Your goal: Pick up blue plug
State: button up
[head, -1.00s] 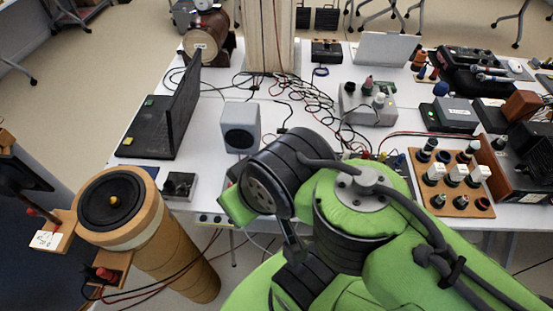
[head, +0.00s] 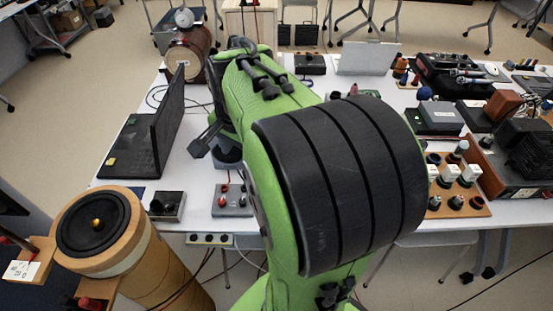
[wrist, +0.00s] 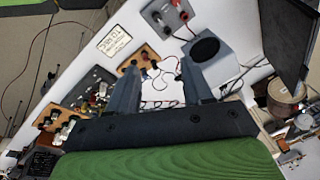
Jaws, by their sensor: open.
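I cannot make out a blue plug for sure in any view. A small round blue thing (head: 425,93) stands at the right of the table in the head view, but I cannot tell if it is a plug. My gripper (head: 204,135) is over the left part of the table, beside the black laptop, partly hidden by my green arm. In the wrist view my gripper (wrist: 160,66) has its two dark fingers wide apart with nothing held. Between and beyond them lie thin cables and a small orange board (wrist: 140,60), on the white table.
A grey speaker box (wrist: 208,52) and a box with red knobs (wrist: 168,16) are near the fingers. The black laptop (head: 140,145) and a wooden barrel (head: 188,50) stand left. A board with sockets (head: 465,200) is right. My arm hides the table's middle.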

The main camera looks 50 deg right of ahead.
jog(key=s+d+f+m+t+y+b, duration=0.1)
jog(key=d+f+m, duration=0.35)
jog(key=d, duration=0.35)
jog(key=s+d+f+m+y+b, duration=0.1)
jog(key=s+d+f+m, duration=0.1)
jog(key=d+f+m, duration=0.35)
jog(key=s+d+f+m+t+y+b, duration=0.1)
jog(key=d+f+m, duration=0.2)
jog(key=d+m, duration=0.5)
jog(key=shift+n, duration=0.5)
jog(key=w+f+b, duration=0.1)
jog(key=f, duration=0.2)
jog(key=w+f+b, duration=0.1)
jog(key=f, duration=0.2)
jog(key=w+d+f+b, duration=0.1)
jog(key=f+b, duration=0.1)
jog(key=f, duration=0.1)
jog(key=shift+w, duration=0.25)
jog(key=b+x, duration=0.3)
jog(key=x, duration=0.3)
jog(key=shift+s+d, duration=0.1)
jog(key=shift+r, duration=0.1)
jog(key=shift+c, duration=0.6)
grip_shut()
